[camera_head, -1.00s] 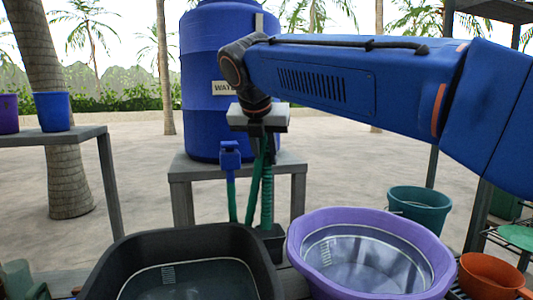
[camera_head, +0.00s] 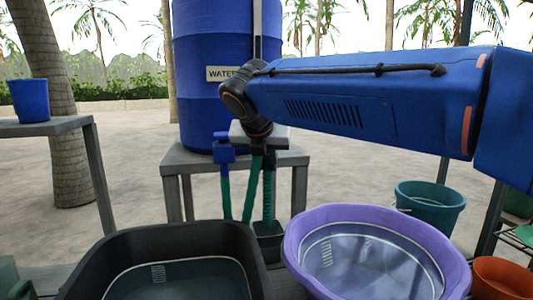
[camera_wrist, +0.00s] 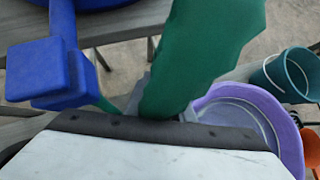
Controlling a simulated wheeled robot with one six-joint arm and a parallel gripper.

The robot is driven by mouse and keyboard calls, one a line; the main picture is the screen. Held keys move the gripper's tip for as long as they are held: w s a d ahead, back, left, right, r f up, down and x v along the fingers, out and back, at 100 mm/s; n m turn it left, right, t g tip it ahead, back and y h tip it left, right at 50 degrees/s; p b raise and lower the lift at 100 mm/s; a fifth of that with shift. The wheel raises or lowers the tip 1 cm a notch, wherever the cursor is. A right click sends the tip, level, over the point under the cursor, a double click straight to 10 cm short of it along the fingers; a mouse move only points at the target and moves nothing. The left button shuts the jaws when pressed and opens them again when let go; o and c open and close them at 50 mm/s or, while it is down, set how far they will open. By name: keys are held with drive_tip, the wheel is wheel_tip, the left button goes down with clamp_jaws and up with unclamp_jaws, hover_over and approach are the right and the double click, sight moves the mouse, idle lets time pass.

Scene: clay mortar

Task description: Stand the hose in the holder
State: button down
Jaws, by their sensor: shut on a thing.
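The green hose (camera_head: 268,190) hangs below my gripper (camera_head: 262,150) in the head view, in front of the grey stand. In the wrist view the hose (camera_wrist: 205,55) is a large green piece at the jaws (camera_wrist: 165,112), which are shut on it; the fingertips are mostly hidden. A small dark box, which looks like the holder (camera_head: 268,238), is between the two basins, below the hose. The hose's lower part reaches down to its opening; I cannot tell whether its end is inside. A second green length slants down beside it.
A blue tap (camera_head: 224,146) on a green pipe stands close left of my gripper. A black basin (camera_head: 85,270) and a purple basin (camera_head: 455,262) flank the holder. The blue water tank (camera_head: 215,110) stands behind on a grey stand (camera_head: 185,163). A teal bucket (camera_head: 430,208) is at right.

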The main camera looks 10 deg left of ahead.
sight(266, 196)
drive_tip(key=shift+f, duration=4.8)
drive_tip(key=c, duration=0.7)
unclamp_jaws()
drive_tip(key=shift+o, duration=0.2)
drive_tip(key=shift+s+r, duration=0.1)
drive_tip(key=w+v, duration=0.1)
drive_tip(key=v, duration=0.9)
drive_tip(key=shift+r, duration=0.5)
drive_tip(key=shift+s, duration=0.1)
